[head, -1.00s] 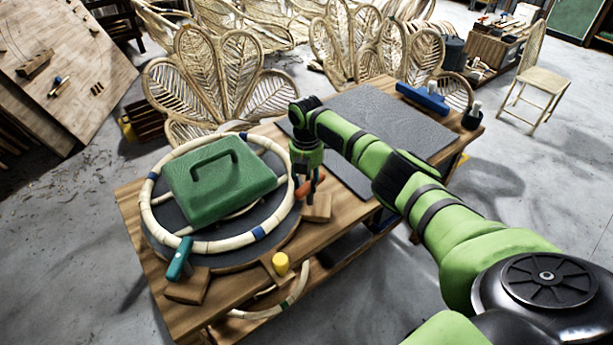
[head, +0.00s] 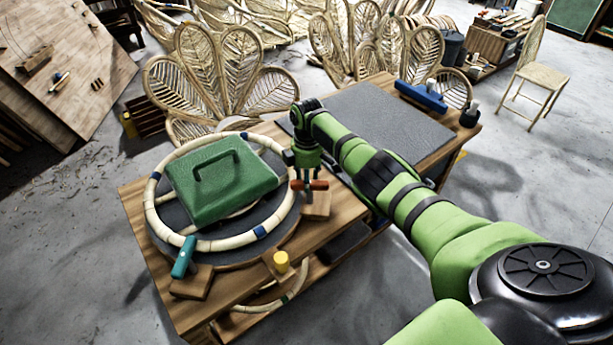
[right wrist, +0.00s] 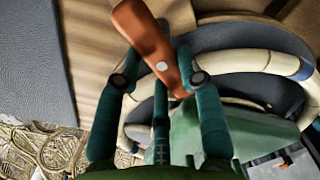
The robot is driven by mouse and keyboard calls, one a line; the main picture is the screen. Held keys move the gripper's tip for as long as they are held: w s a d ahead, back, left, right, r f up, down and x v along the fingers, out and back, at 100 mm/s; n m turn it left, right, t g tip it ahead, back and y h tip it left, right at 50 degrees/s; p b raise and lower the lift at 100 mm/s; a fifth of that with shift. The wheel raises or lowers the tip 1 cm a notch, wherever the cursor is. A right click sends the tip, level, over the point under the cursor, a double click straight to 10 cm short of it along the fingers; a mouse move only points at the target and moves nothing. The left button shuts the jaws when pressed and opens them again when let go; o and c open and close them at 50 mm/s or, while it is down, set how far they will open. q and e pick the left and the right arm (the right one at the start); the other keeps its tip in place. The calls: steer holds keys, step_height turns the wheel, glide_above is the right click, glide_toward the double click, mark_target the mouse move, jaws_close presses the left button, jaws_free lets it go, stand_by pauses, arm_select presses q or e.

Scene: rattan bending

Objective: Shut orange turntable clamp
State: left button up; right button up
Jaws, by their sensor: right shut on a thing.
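The orange turntable clamp (head: 318,185) stands at the right edge of the round turntable, on a small wooden block. Its handle lies across my right gripper's fingers. My right gripper (head: 308,190) points down beside the turntable and is shut on this handle. In the right wrist view the orange handle (right wrist: 146,38) runs diagonally at the tips of my teal fingers, with a pale pivot dot on it. The turntable (head: 290,221) carries a pale rattan ring (head: 213,245) and a green block with a handle (head: 222,181). My left gripper is out of view.
A teal clamp (head: 183,257) stands at the turntable's front left. A yellow cylinder (head: 281,262) sits near the bench's front edge. A dark grey mat (head: 385,115) covers the far bench, with a blue tool (head: 421,97) at its edge. Leaf-shaped rattan panels stand behind.

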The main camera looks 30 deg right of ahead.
steer(key=shift+m, duration=0.5)
steer(key=shift+d, duration=0.1)
steer(key=o, duration=1.2)
steer(key=shift+c, duration=0.2)
steer(key=shift+r, duration=0.1)
step_height(320, 180, up, 12)
